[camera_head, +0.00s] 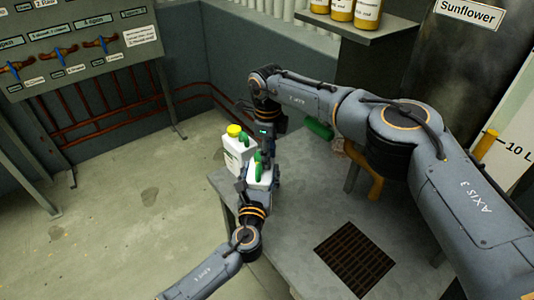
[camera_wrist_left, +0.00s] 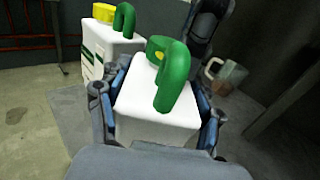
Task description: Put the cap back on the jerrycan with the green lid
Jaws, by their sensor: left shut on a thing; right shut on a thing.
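A white jerrycan (camera_head: 262,178) with a green handle (camera_wrist_left: 174,76) stands upright at the left end of the metal table. My left gripper (camera_head: 257,188) is shut around its body, with a finger on each side in the left wrist view (camera_wrist_left: 158,105). A green cap (camera_wrist_left: 157,47) shows at the jerrycan's mouth, beside the handle; whether it is seated cannot be told. My right gripper (camera_head: 265,152) points down right over the jerrycan's top and is shut on the green cap, its fingertips partly hidden behind the handle.
A second white jerrycan (camera_head: 238,155) with a yellow lid (camera_head: 234,130) stands just behind the held one. A dark grate (camera_head: 354,259) is set in the tabletop, and the front middle is clear.

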